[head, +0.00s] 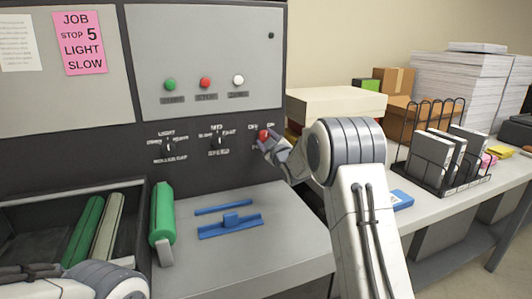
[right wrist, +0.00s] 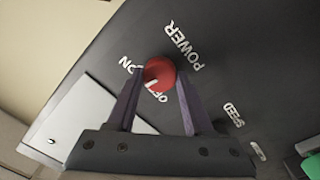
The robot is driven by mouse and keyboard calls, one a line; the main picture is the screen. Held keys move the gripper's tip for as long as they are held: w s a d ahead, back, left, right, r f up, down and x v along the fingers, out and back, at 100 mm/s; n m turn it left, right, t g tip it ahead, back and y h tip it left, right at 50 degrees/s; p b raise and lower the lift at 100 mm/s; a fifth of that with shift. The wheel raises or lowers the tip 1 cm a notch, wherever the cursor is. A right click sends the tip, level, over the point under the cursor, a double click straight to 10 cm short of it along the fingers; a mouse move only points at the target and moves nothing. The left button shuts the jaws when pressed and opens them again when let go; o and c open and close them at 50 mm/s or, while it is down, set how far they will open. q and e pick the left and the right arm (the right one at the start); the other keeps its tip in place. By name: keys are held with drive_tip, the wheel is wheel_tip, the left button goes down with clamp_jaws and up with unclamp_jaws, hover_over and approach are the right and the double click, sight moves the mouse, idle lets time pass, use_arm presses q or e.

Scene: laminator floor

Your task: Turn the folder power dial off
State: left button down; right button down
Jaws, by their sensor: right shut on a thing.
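The power dial is a round red knob (head: 264,135) on the dark machine panel, below the OFF and ON labels in the head view. My right gripper (head: 267,141) is shut on it. In the right wrist view the red knob (right wrist: 160,73) sits between the purple-grey fingers of the right gripper (right wrist: 158,85). A white mark on its lower left edge faces between the ON and OFF lettering; its exact setting is hard to tell. My left gripper (head: 30,271) shows partly at the lower left of the head view, away from the dial; its fingertips are not clear.
Two black dials (head: 168,146) are to the left of the power dial. Green, red and white buttons (head: 205,83) are above. A green roll (head: 162,214) and blue guides (head: 231,225) lie on the machine's shelf. The side table at right holds a wire rack (head: 440,165) and paper stacks (head: 455,85).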

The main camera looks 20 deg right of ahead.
drive_tip(key=n+b, duration=0.2)
drive_tip(key=b, duration=0.1)
drive_tip(key=n+b, duration=0.3)
drive_tip(key=b, duration=0.1)
drive_tip(key=n+b, duration=0.3)
drive_tip(key=shift+f+b, duration=0.3)
drive_tip(key=shift+f, duration=0.05)
drive_tip(key=shift+r+n+y+b, duration=0.2)
drive_tip(key=shift+n+y+b, duration=0.1)
drive_tip(key=shift+n+b, duration=1.25)
drive_tip(key=shift+n, duration=0.25)
drive_tip(key=shift+c, duration=1.5)
unclamp_jaws()
drive_tip(key=shift+s, duration=0.1)
